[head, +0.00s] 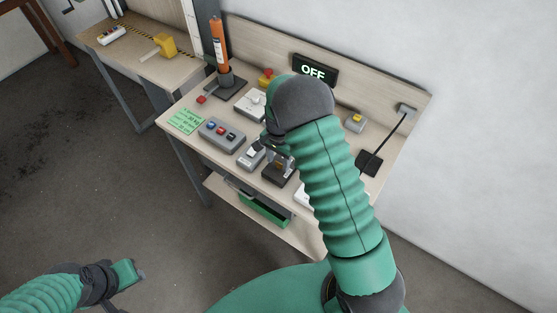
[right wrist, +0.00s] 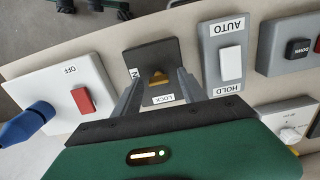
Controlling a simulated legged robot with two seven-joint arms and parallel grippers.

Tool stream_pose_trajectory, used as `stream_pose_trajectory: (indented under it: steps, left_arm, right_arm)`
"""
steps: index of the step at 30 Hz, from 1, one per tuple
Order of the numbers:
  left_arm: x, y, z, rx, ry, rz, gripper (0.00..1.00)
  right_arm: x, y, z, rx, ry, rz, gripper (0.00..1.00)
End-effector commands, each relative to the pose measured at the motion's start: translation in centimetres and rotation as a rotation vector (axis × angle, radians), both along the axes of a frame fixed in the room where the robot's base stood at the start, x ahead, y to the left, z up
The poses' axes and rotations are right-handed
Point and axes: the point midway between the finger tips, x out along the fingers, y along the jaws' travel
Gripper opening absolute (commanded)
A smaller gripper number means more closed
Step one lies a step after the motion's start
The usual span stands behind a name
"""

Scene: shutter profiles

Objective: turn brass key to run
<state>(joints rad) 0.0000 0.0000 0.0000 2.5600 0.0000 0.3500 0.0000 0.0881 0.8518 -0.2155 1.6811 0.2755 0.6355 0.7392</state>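The brass key (right wrist: 158,78) sits in a dark switch plate (right wrist: 152,55) in the right wrist view. A LOCK label is on the plate; a second label is mostly hidden by a finger, with only an N showing. My right gripper (right wrist: 160,74) is open, with one finger on each side of the key and visible gaps to it. In the head view the switch plate (head: 279,172) lies below my right gripper (head: 278,152), and the forearm covers part of the bench. My left gripper (head: 136,273) is low at the left, away from the bench; its fingers are unclear.
A white OFF plate with a red rocker (right wrist: 83,101) and blue handle (right wrist: 28,121) is left of the key. A grey AUTO/HOLD switch (right wrist: 230,66) is close on the right. The bench also has a three-button box (head: 221,133), an orange cylinder (head: 219,45) and an OFF display (head: 314,71).

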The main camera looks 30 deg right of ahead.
Motion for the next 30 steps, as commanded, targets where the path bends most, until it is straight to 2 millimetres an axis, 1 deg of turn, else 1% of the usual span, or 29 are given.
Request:
stream_pose_trajectory:
  steps: [6,8,10,14,21,24,27,30]
  left_arm:
    - [0.0,0.0,0.0,0.0,0.0,0.0,0.36]
    - [0.0,0.0,-0.1,0.0,0.0,0.0,0.36]
    - [0.0,0.0,-0.3,0.0,0.0,0.0,0.36]
    - [0.0,0.0,-0.8,0.0,0.0,0.0,0.36]
    - [0.0,0.0,-1.5,0.0,0.0,0.0,0.36]
    - [0.0,0.0,-1.7,0.0,0.0,0.0,0.36]
    - [0.0,0.0,-1.7,0.0,0.0,0.0,0.36]
    - [0.0,0.0,-1.8,0.0,0.0,0.0,0.36]
  right_arm:
    - [-0.1,0.0,0.1,0.0,0.001,0.0,0.49]
    - [0.0,0.0,0.5,0.0,0.0,0.001,0.49]
    - [0.1,0.0,1.6,0.0,-0.002,0.001,0.49]
    - [0.1,0.0,4.8,-0.001,-0.005,0.001,0.49]
    - [0.2,0.0,11.9,0.0,-0.004,0.0,0.49]
    - [0.2,0.0,14.2,-0.001,-0.003,0.001,0.49]
    - [0.2,0.0,15.8,-0.001,-0.001,0.001,0.49]
    - [0.2,0.0,16.6,0.001,0.001,0.0,0.49]
